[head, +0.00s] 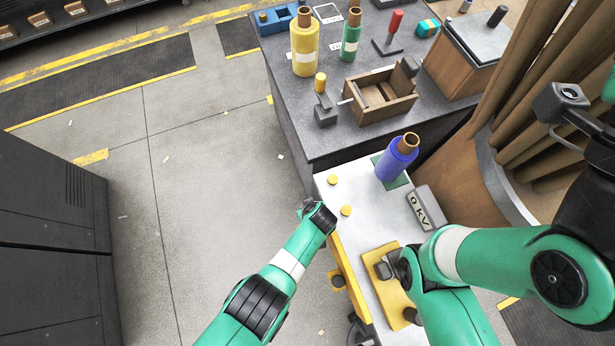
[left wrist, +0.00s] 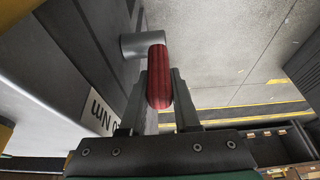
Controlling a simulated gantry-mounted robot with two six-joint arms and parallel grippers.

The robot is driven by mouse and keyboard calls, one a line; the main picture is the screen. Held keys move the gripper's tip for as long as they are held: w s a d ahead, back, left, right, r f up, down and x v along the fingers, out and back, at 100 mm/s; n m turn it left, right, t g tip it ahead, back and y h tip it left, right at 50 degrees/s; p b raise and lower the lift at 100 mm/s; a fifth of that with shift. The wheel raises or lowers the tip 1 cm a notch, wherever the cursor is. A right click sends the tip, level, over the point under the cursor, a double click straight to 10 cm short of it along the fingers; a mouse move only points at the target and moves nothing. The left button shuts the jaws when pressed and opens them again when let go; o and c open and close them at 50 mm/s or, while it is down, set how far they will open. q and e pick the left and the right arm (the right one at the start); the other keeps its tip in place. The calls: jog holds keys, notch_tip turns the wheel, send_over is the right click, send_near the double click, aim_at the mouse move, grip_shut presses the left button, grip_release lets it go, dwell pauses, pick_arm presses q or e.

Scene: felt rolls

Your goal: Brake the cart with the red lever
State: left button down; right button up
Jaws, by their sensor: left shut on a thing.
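The cart (head: 345,188) has a pale top and a yellow edge and stands against the dark bench. In the left wrist view, the red lever (left wrist: 158,78) has a ribbed red grip on a grey round pivot. My left gripper (left wrist: 158,108) is shut on the red grip, one finger on each side. In the head view, my left gripper (head: 310,208) is at the cart's left side, and the lever is hidden there. My right gripper (head: 384,268) is low over a yellow plate (head: 378,256) on the cart; its fingers are too hidden to judge.
A blue roll (head: 394,162) stands on a green pad on the cart, beside a grey labelled block (head: 425,208). The bench (head: 290,90) holds yellow and green rolls, a wooden box (head: 380,98) and a small red-handled stand (head: 394,24).

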pick_arm(q)
jog(key=g+b, duration=0.2)
jog(key=b, duration=0.1)
jog(key=w+h+b, duration=0.1)
jog(key=shift+w+a+f+g+b, duration=0.1)
jog(key=shift+a+f+g+b, duration=0.2)
jog(key=shift+g+b, duration=0.1)
jog(key=c, duration=0.6)
grip_release()
jog(key=shift+c, duration=0.2)
jog(key=shift+r, duration=0.15)
jog(key=r+p, duration=0.3)
jog(key=p, duration=0.1)
jog(key=s+r+p, duration=0.1)
jog(key=r+p, duration=0.3)
jog(key=p, duration=0.1)
jog(key=r+p, duration=0.4)
jog(key=shift+s+d+r+p, duration=0.25)
jog(key=shift+d+p, duration=0.05)
jog(key=shift+d, duration=0.05)
jog(key=shift+f, duration=0.15)
